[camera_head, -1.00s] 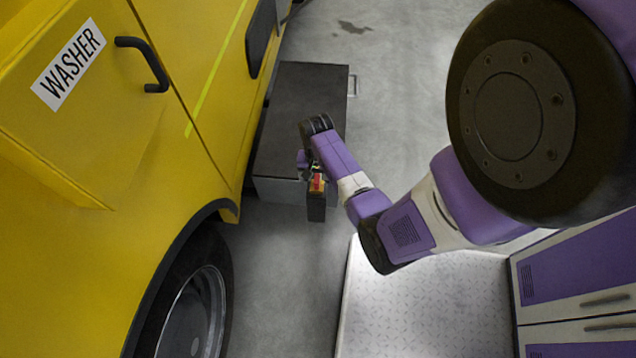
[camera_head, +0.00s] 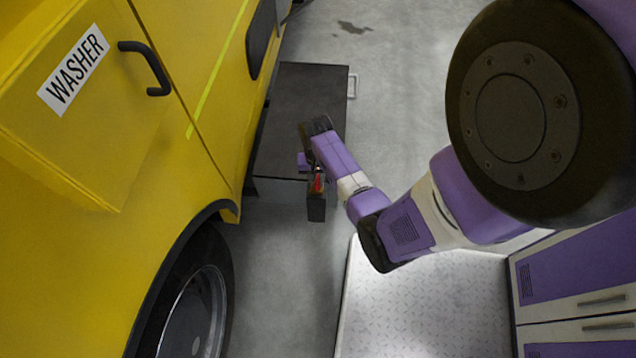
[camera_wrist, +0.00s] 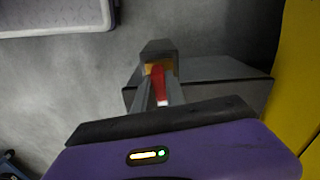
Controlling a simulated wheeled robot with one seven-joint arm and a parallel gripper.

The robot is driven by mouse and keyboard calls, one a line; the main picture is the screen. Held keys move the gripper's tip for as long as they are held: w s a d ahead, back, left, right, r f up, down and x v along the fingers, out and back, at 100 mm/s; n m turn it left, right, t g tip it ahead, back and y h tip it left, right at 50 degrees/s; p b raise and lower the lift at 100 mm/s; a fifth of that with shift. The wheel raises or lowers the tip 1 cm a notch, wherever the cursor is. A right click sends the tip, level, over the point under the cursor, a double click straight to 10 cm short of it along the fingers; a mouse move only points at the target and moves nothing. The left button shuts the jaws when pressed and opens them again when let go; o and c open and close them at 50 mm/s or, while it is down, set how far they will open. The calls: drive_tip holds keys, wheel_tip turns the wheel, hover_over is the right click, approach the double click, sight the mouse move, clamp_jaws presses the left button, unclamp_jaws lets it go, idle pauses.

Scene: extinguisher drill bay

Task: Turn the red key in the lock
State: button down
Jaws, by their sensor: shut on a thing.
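The red key (camera_wrist: 158,82) sits between the two grey fingers of my gripper (camera_wrist: 159,90) in the wrist view, and the fingers are shut on it. It points at a small dark lock box (camera_wrist: 159,47) with a yellowish face. In the head view the red key (camera_head: 318,182) shows as a narrow red patch above the dark lock box (camera_head: 316,208). My gripper (camera_head: 315,174) is right at the box there, partly hidden by my wrist. The keyhole is hidden, so I cannot tell how deep the key sits.
A dark-topped cabinet (camera_head: 300,110) stands behind the lock box. A yellow vehicle (camera_head: 150,130) with a WASHER label fills the left. A pale tread-plate surface (camera_head: 430,310) and purple-fronted drawers (camera_head: 575,268) are at the lower right. Grey floor (camera_head: 400,80) is open at the back.

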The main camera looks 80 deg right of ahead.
drive_tip(key=n+p, duration=0.1)
drive_tip(key=n, duration=0.4)
drive_tip(key=shift+p, duration=0.35)
drive_tip(key=n+p, duration=0.1)
drive_tip(key=n, duration=0.3)
drive_tip(key=n+p, duration=0.1)
drive_tip(key=n, duration=0.4)
drive_tip(key=n+p, duration=0.1)
drive_tip(key=n, duration=0.3)
drive_tip(key=shift+n, duration=0.4)
drive_tip(key=c, duration=1.3)
unclamp_jaws()
